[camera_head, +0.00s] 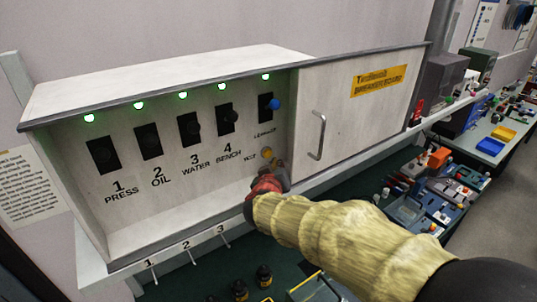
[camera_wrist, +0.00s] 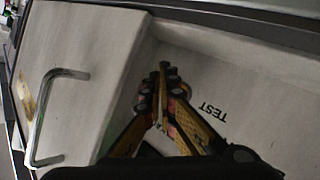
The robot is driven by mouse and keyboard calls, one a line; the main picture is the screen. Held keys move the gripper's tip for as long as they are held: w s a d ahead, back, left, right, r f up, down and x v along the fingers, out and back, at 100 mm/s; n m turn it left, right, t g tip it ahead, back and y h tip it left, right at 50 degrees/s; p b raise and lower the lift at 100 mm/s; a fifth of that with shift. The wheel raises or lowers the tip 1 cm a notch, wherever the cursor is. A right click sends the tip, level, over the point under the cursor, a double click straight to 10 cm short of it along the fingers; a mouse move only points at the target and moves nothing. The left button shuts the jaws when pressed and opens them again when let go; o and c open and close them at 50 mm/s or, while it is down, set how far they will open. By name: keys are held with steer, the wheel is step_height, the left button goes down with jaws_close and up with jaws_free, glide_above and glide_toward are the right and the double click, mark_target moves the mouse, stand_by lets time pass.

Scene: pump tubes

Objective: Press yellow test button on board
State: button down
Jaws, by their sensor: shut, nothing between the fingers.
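The yellow test button (camera_head: 267,153) is on the white board (camera_head: 75,180), at its right end beside the "TEST" label, below the blue knob (camera_head: 274,104). My gripper (camera_head: 277,174) is shut and empty, just below and slightly right of the button in the head view; whether it touches the board is unclear. In the wrist view my gripper (camera_wrist: 162,72) has its fingertips together near the inner corner of the board, beside the "TEST" label (camera_wrist: 212,112).
Several dark switches (camera_head: 190,129) with lit green lamps above them line the board to the left. A closed white panel with a metal handle (camera_head: 318,135) juts out right of my gripper. A green bench (camera_head: 210,275) with small parts lies below.

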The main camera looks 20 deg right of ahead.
steer(key=shift+w+a, duration=0.15)
steer(key=shift+w, duration=0.45)
steer(key=shift+w+f+b, duration=0.15)
steer(key=shift+w+b, duration=0.15)
steer(key=shift+b, duration=0.7)
stand_by(0.4)
steer(key=shift+w, duration=0.1)
stand_by(0.3)
steer(key=shift+w+a+b, duration=0.2)
steer(key=shift+w+b, duration=0.4)
steer(key=shift+b, duration=0.05)
stand_by(0.7)
steer(key=shift+s, duration=0.1)
steer(key=shift+s+d+b, duration=0.2)
steer(key=shift+s+b, duration=0.65)
steer(key=shift+b, duration=0.1)
steer(key=shift+s, duration=0.1)
